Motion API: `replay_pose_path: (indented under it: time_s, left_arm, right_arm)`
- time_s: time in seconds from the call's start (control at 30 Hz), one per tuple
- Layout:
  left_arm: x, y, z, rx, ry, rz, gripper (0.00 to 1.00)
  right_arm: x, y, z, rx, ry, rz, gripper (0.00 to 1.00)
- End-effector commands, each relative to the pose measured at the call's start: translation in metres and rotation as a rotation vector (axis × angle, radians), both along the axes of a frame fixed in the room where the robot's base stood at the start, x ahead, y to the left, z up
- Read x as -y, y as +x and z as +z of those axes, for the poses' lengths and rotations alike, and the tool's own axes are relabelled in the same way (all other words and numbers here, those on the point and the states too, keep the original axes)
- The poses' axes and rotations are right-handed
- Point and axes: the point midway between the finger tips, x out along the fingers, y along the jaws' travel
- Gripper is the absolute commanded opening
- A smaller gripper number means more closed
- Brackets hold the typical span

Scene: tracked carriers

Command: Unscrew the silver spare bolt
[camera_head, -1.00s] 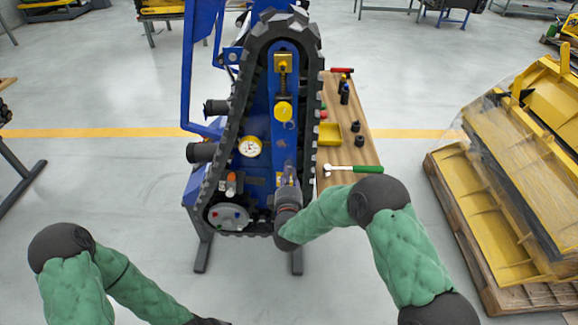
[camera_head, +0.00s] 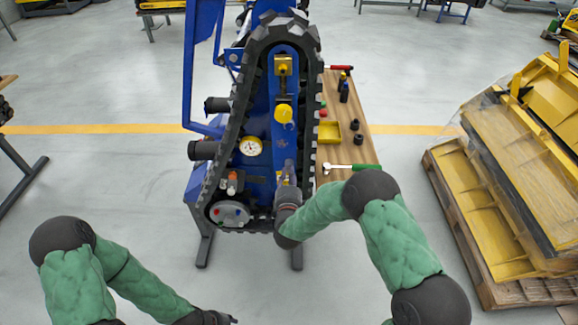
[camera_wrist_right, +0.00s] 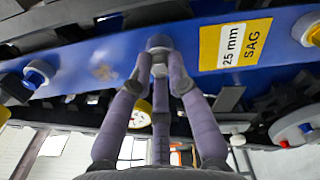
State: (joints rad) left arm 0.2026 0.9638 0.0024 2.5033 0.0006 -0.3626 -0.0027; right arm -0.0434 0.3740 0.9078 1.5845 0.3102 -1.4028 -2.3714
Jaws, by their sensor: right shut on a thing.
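My right gripper (camera_head: 287,180) is up against the lower part of the blue beam inside the track loop of the blue carrier (camera_head: 290,140).
A wooden table (camera_head: 345,110) right of the carrier holds a green-handled hammer (camera_head: 350,167), a yellow tray (camera_head: 329,132) and black sockets. Yellow parts lie on a pallet (camera_head: 500,285) farther right. In the wrist view a yellow "25 mm SAG" label (camera_wrist_right: 236,44) is beside the bolt.

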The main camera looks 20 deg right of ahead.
Motion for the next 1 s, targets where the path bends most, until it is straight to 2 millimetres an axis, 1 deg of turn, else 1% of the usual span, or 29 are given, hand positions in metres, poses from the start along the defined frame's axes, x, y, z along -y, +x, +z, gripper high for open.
replay_pose_path:
  time_s: [0.03,0.2,0.3,0.4,0.6,0.63,0.67,1.0]
  left_arm:
    - [0.0000,0.0001,0.0045,0.000,0.000,0.000,0.40]
    - [0.0000,0.0000,0.0111,0.000,0.000,0.000,0.40]
    - [0.0001,0.0000,0.0130,0.000,0.000,0.000,0.40]
    - [0.0000,0.0000,0.0132,0.000,0.000,0.000,0.40]
    - [0.0000,-0.0001,0.0126,0.000,0.000,0.000,0.40]
    - [0.0000,-0.0001,0.0126,0.000,0.000,0.000,0.40]
    - [0.0000,-0.0001,0.0126,0.000,0.000,0.000,0.40]
    - [0.0001,-0.0001,0.0118,0.000,0.000,0.000,0.40]
  right_arm:
    - [0.0000,0.0001,0.0013,-0.016,-0.053,0.001,0.00]
    - [0.0005,0.0003,0.0015,-0.067,-0.236,-0.001,0.00]
    - [0.0005,0.0003,0.0008,-0.088,-0.307,-0.001,0.00]
    - [0.0005,0.0003,0.0003,-0.096,-0.335,-0.001,0.00]
    - [0.0006,0.0004,0.0000,-0.096,-0.336,-0.001,0.00]
    - [0.0005,0.0004,0.0001,-0.096,-0.336,-0.001,0.26]
    - [0.0005,0.0004,0.0001,-0.096,-0.336,-0.001,0.33]
    - [0.0003,0.0002,0.0000,-0.091,-0.322,-0.001,0.33]
